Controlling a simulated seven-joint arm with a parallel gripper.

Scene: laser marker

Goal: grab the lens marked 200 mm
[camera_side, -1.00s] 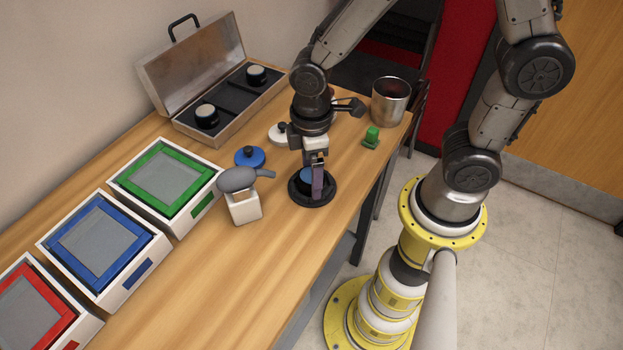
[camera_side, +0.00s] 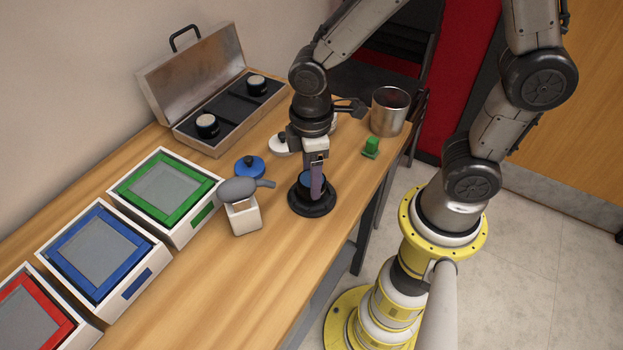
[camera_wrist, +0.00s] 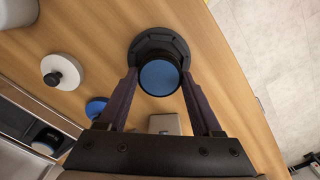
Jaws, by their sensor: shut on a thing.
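A black round piece with a blue top (camera_wrist: 160,77) sits on a wide black base (camera_side: 306,208) on the bench. My gripper (camera_side: 317,187) points down over the base. In the wrist view my gripper (camera_wrist: 160,80) has one finger on each side of the blue-topped piece and is shut on it. Two dark cylinders with pale tops, a near one (camera_side: 207,126) and a far one (camera_side: 256,85), sit in the open metal case. No 200 mm mark is legible on any piece.
A blue knobbed disc (camera_side: 249,167), a white knobbed disc (camera_side: 280,144) and a grey tool on a white block (camera_side: 245,217) stand close to the left. A metal cup (camera_side: 389,112) and green piece (camera_side: 371,147) are right. Framed trays (camera_side: 163,190) line the left.

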